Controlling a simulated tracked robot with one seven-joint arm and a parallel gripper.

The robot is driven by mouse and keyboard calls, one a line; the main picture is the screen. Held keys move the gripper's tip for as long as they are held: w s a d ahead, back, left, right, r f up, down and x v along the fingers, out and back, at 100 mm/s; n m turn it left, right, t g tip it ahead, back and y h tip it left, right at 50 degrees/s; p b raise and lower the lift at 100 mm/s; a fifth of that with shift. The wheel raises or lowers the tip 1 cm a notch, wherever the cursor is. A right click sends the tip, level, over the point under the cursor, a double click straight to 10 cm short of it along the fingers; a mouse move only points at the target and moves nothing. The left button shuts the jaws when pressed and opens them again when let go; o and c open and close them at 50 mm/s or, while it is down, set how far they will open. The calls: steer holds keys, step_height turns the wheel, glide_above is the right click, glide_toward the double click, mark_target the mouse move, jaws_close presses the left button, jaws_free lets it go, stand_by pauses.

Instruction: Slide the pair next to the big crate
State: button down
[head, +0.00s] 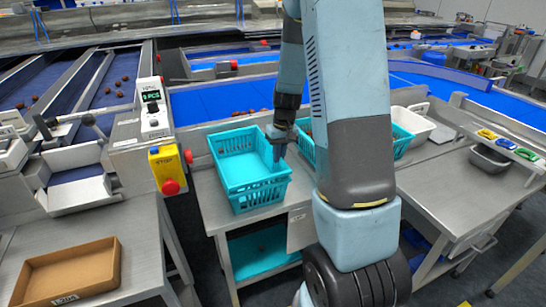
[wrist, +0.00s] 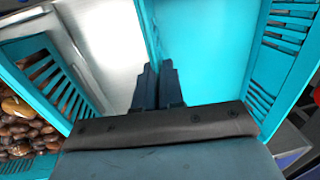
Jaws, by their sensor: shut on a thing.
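An empty turquoise crate (head: 258,198) stands on the steel table; I cannot tell whether it is two crates nested as a pair. My gripper (head: 278,152) points down at its right wall and is shut on that wall. In the wrist view, my closed fingers (wrist: 158,85) pinch the wall's rim, with the crate's inside (wrist: 205,45) to the right. Another turquoise crate (head: 306,148) stands to the right, across a gap, partly hidden by my arm. Its slotted wall (wrist: 48,68) and brown dates (wrist: 22,130) show at the left of the wrist view.
Bare steel (wrist: 98,40) shows between the crates. A white tub (head: 416,128) stands right of my arm. A yellow box with a red stop button (head: 168,170) is left of the crate. A cardboard tray (head: 70,272) lies at lower left. A blue belt (head: 215,101) runs behind.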

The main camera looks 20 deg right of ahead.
steer(key=d, duration=0.8)
steer(key=shift+d, duration=0.4)
stand_by(1.0)
stand_by(0.9)
steer(key=c, duration=0.8)
jaws_free()
steer(key=shift+r, duration=0.1)
steer(key=shift+r, duration=3.95)
